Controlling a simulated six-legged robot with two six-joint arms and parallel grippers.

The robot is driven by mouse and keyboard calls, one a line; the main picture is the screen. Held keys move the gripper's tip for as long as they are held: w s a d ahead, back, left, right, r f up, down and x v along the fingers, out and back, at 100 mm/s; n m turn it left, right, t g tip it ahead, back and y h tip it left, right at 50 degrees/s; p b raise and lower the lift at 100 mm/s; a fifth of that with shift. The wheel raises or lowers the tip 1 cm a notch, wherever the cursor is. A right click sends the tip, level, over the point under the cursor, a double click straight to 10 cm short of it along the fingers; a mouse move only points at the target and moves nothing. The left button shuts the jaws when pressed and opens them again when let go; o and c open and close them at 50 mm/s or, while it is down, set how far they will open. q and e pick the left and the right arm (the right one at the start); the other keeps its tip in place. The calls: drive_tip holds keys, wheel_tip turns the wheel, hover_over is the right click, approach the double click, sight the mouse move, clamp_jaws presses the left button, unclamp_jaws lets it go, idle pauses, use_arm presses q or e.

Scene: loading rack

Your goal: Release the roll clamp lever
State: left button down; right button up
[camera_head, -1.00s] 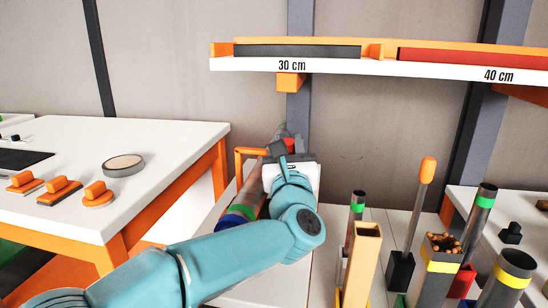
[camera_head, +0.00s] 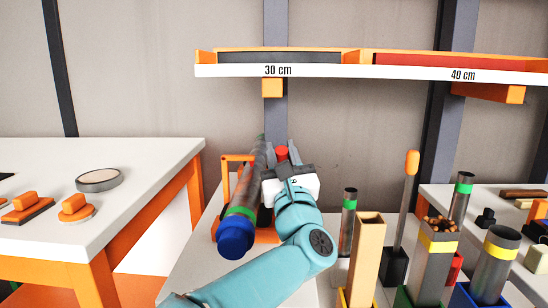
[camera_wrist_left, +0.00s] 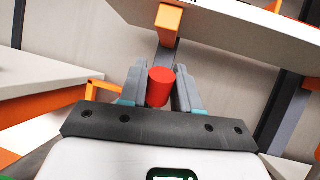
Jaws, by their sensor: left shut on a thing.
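My left gripper (camera_head: 281,152) is in the middle of the head view, at the far end of a long grey tube (camera_head: 247,190) with a green band and a blue end cap (camera_head: 235,238). In the left wrist view a red cylindrical knob (camera_wrist_left: 160,87) sits between the two grey fingers (camera_wrist_left: 160,85), which are shut on it. The red knob also shows in the head view (camera_head: 282,152). An orange bracket (camera_head: 238,158) stands left of the tube. The rest of the clamp is hidden behind my gripper. My right gripper is not in view.
A shelf (camera_head: 230,71) marked 30 cm and 40 cm hangs above. A white table (camera_head: 130,165) with an orange frame stands at left. Several upright tubes and holders, including a tan square tube (camera_head: 366,260), stand close on the right.

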use_arm(q)
drive_tip(key=shift+r, duration=0.1)
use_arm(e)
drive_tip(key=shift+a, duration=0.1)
use_arm(q)
drive_tip(key=c, duration=0.9)
unclamp_jaws()
drive_tip(key=shift+s, duration=0.2)
drive_tip(key=b+v, duration=0.1)
drive_tip(key=v, duration=1.5)
drive_tip(key=shift+b, duration=0.35)
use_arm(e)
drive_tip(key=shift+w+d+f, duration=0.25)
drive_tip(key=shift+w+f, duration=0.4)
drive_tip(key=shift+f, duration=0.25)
